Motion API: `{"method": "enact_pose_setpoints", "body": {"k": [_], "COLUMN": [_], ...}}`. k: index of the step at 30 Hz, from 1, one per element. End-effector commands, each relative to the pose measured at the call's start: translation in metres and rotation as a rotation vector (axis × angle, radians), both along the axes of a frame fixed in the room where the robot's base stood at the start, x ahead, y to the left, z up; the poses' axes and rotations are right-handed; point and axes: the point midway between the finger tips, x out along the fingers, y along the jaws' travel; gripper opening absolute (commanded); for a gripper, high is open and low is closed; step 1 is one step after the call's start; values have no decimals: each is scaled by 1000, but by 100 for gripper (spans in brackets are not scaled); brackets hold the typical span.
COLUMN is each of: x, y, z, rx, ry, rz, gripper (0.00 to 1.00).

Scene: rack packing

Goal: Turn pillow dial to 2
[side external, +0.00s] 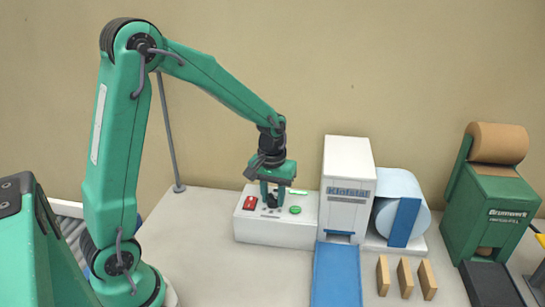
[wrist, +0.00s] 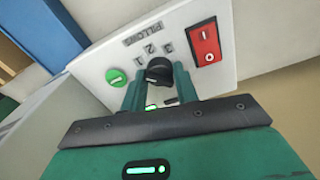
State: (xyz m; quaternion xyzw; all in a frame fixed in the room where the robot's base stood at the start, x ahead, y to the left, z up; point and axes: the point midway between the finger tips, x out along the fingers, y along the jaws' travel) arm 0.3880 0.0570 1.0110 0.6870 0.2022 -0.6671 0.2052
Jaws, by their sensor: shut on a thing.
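The pillow dial (wrist: 158,71) is a black round knob on a white control panel (wrist: 105,62) marked PILLOWS. Small number marks sit beside it, with a 2 near its top edge; where its pointer aims I cannot tell. My gripper (wrist: 158,80) points down onto the panel, its two green fingers on either side of the knob and shut on it. In the side view my gripper (side external: 272,203) is over the middle of the white control box (side external: 270,234), and its fingers hide most of the dial.
A red rocker switch (wrist: 205,43) and a green button (wrist: 117,77) flank the dial. A white machine (side external: 347,180) with a blue chute (side external: 337,275) and film roll (side external: 402,192) stands to the right. Three tan blocks (side external: 405,277) and a green paper machine (side external: 492,210) are farther right.

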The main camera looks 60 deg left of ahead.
Motion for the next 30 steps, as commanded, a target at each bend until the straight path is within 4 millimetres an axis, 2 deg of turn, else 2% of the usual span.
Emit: {"method": "enact_pose_setpoints", "body": {"k": [11,30], "x": [-2,-2], "y": [4,4], "z": [0,0], "rx": [1,-4], "ry": [12,44], "rz": [-98,-598], "gripper": [7,7]}}
